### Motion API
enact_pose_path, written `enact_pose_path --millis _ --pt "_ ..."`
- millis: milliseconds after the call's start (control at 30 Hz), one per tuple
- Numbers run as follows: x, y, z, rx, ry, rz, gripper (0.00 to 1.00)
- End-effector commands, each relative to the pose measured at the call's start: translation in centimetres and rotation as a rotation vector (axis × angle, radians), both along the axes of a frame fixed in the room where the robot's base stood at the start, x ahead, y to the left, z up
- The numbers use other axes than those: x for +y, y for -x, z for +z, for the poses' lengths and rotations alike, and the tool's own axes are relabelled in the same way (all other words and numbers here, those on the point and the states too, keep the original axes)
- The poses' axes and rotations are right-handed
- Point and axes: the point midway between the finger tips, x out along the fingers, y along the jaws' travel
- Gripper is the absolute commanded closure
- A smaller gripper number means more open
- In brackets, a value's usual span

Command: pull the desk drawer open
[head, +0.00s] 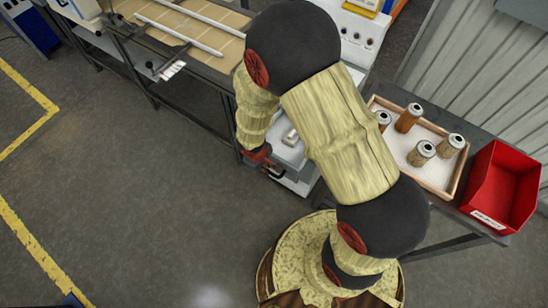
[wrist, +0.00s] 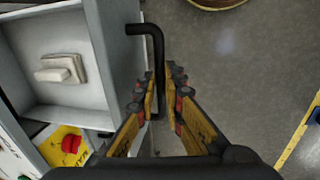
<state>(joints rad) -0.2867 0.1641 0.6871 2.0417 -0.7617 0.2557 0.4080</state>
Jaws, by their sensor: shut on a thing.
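The desk drawer (wrist: 112,62) is light grey and stands pulled out, with its inside showing in the wrist view. A pale block (wrist: 60,70) lies in it. The black bent handle (wrist: 157,45) stands off the drawer front. My gripper (wrist: 164,85) is shut on the handle, with one yellow finger on each side of the bar. In the head view my gripper (head: 260,160) is at the drawer's front left, and my arm covers part of the drawer (head: 293,182).
A tray (head: 451,188) with several filter cartridges (head: 408,118) and a red bin (head: 507,187) stand on the bench at right. A yellow box with a red button (wrist: 71,144) sits by the drawer. Open floor (head: 150,190) lies in front of the bench.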

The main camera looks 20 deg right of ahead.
Motion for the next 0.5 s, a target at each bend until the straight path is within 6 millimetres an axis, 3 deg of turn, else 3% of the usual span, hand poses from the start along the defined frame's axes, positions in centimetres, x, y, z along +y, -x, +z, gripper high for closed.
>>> enact_pose_path --millis 200,500 --pt "2.2 1.7 -0.1 0.0 0.0 0.003 1.0" --pt "3.0 2.3 0.0 0.002 0.001 0.001 1.0"
